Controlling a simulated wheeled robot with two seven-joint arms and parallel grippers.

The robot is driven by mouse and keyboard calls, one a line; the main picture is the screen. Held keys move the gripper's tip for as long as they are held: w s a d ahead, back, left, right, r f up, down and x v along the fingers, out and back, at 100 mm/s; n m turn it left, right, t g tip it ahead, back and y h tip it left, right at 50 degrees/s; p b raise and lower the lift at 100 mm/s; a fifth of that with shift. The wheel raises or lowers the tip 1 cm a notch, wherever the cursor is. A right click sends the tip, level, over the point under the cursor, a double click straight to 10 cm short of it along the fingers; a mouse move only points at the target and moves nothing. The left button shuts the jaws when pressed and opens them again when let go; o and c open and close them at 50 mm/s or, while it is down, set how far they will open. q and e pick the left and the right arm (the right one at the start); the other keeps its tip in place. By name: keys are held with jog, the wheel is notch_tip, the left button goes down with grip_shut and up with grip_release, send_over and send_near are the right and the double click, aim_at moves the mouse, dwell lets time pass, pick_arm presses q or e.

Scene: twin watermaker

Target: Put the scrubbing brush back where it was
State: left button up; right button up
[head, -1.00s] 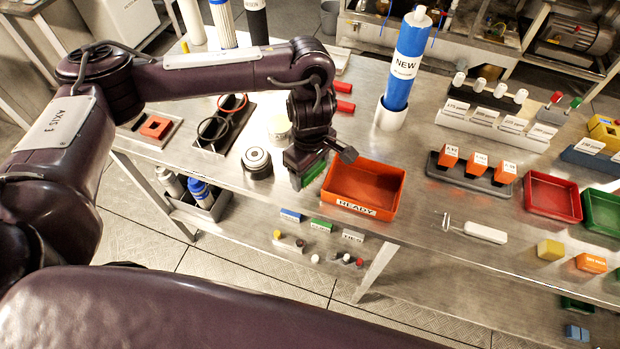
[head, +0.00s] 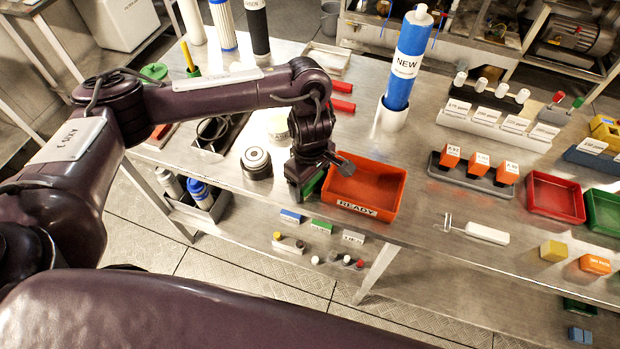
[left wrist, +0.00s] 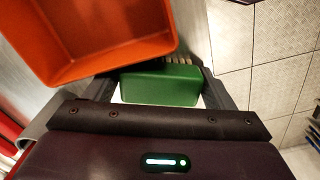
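The scrubbing brush is a green block (left wrist: 160,86) with pale bristles along its far side. In the left wrist view it sits between my left gripper's two fingers (left wrist: 162,92), which appear closed on its ends. In the head view only a green sliver of the brush (head: 312,186) shows beside my left gripper (head: 306,188), just left of the orange tray labelled READY (head: 368,208) and near the table's front edge. I cannot tell whether the brush touches the table. My right gripper is not in view.
A round dark-rimmed canister (head: 257,163) stands left of the gripper. A blue NEW cylinder (head: 405,70) stands upright behind the tray. A white-handled tool (head: 486,233) lies to the right. Small blocks sit on a lower shelf below the front edge.

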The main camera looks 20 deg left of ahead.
pick_arm(q)
jog(key=shift+r, duration=0.1)
notch_tip(320, 180, up, 12)
jog(key=shift+p, duration=0.35)
dwell(0.6)
